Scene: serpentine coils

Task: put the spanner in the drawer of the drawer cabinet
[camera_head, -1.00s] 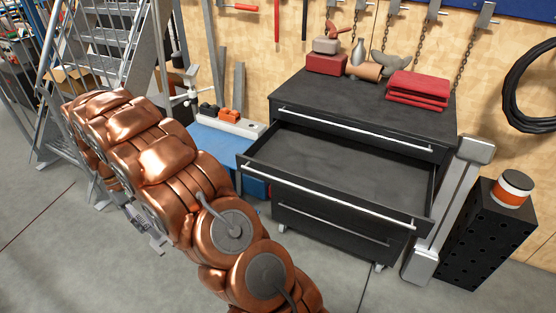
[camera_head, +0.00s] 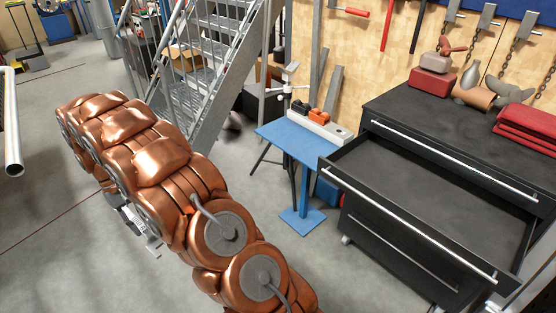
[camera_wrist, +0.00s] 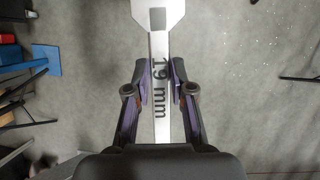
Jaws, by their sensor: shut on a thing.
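The spanner (camera_wrist: 164,45) is a flat, light metal bar marked "19 mm", with a wider head at the top of the wrist view. My gripper (camera_wrist: 163,88) is shut on its shaft, a finger on each side, above the grey floor. In the head view my copper arm is at left, and my gripper is hidden behind it. The black drawer cabinet (camera_head: 400,245) is at right. Its upper drawer (camera_head: 440,200) is pulled out, and the visible part of its inside is empty. The arm is to the left of the cabinet and apart from it.
A blue table (camera_head: 290,140) with orange and black items stands left of the cabinet. A metal staircase (camera_head: 205,75) is behind my arm. Red cloths (camera_head: 530,125) and other objects lie on the cabinet top.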

